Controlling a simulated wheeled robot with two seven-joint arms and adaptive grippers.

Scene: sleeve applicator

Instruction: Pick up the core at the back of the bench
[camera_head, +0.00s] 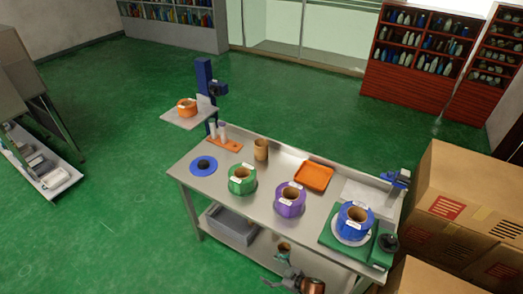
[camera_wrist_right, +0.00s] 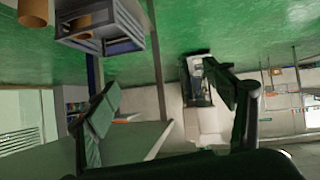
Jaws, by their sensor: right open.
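The brown cardboard core (camera_head: 261,150) stands upright at the back of the bench (camera_head: 217,187) in the head view, between an orange strip holding pale cylinders and an orange tray. My right gripper (camera_head: 273,270) is low at the front of the bench, well apart from that core. Its two dark fingers are spread apart in the right wrist view (camera_wrist_right: 158,85), with nothing between them. My left gripper is not in view.
Green (camera_head: 242,180), purple (camera_head: 290,199) and blue (camera_head: 354,219) rolls stand on the bench. An orange tray (camera_head: 314,176) lies behind them. A grey bin (camera_head: 230,227) is on the lower shelf. Cardboard boxes (camera_head: 470,190) crowd the right side. Floor behind the bench is clear.

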